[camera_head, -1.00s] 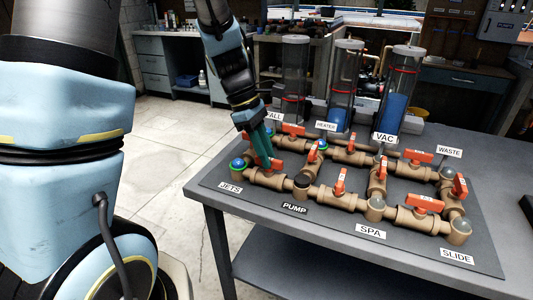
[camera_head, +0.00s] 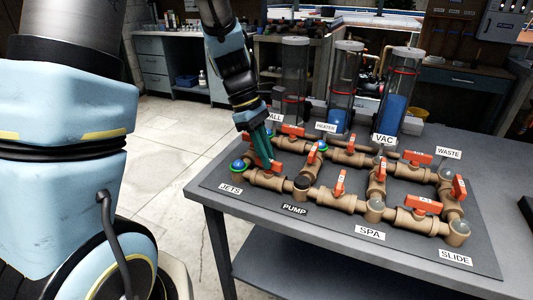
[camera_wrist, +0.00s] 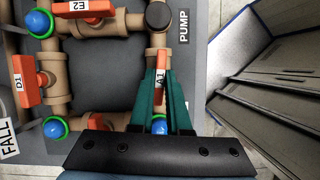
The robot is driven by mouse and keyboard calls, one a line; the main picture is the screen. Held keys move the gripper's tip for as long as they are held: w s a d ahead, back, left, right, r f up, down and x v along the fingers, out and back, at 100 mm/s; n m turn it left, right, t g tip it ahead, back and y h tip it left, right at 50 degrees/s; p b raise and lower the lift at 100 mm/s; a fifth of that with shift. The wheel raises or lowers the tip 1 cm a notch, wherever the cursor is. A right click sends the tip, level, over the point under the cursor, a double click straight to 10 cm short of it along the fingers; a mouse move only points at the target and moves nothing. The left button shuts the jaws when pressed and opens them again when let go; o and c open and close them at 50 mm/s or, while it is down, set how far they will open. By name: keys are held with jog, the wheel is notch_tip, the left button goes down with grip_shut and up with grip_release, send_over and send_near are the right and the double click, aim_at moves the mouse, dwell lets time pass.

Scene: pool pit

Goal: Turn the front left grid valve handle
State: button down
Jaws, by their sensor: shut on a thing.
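The front left valve handle (camera_head: 277,166) is orange-red and sits on the brown pipe between the JETS and PUMP labels. In the wrist view the handle, marked A1 (camera_wrist: 161,79), lies between the teal fingers of my gripper (camera_wrist: 166,88). My gripper (camera_head: 262,160) comes down on it from above and behind and is shut on it. The handle looks roughly lengthwise between the fingers; the fingers hide part of it and of its valve. A blue ball with a green ring (camera_head: 240,165) sits at the pipe's left end.
The pipe grid with several other orange handles, such as D1 (camera_wrist: 26,79) and E2 (camera_wrist: 83,8), lies on a dark mat on the grey table (camera_head: 208,203). Clear cylinders (camera_head: 343,85) stand behind it. The floor (camera_head: 160,140) left of the table is open.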

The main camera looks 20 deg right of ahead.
jog(key=m+g+y+p, duration=0.1)
jog(key=m+p, duration=0.1)
jog(key=m, duration=0.2)
jog(key=shift+d+r, duration=0.1)
jog(key=m+p, duration=0.1)
jog(key=m, duration=0.1)
jog(key=m+y+p, duration=0.1)
jog(key=m, duration=0.1)
jog(key=shift+w+d+y, duration=0.1)
jog(key=shift+y, duration=0.2)
jog(key=m+y+p, duration=0.1)
jog(key=m, duration=0.3)
jog(key=shift+d+y, duration=0.1)
jog(key=shift+y, duration=0.3)
jog(key=m+t+y+p, duration=0.1)
jog(key=m, duration=0.3)
jog(key=shift+d+m, duration=0.1)
jog(key=shift+m, duration=0.2)
jog(key=shift+y, duration=0.3)
jog(key=c, duration=0.9)
grip_release()
jog(key=b+v, duration=0.2)
jog(key=v, duration=0.8)
jog(key=shift+d+r, duration=0.1)
jog(key=shift+r, duration=0.2)
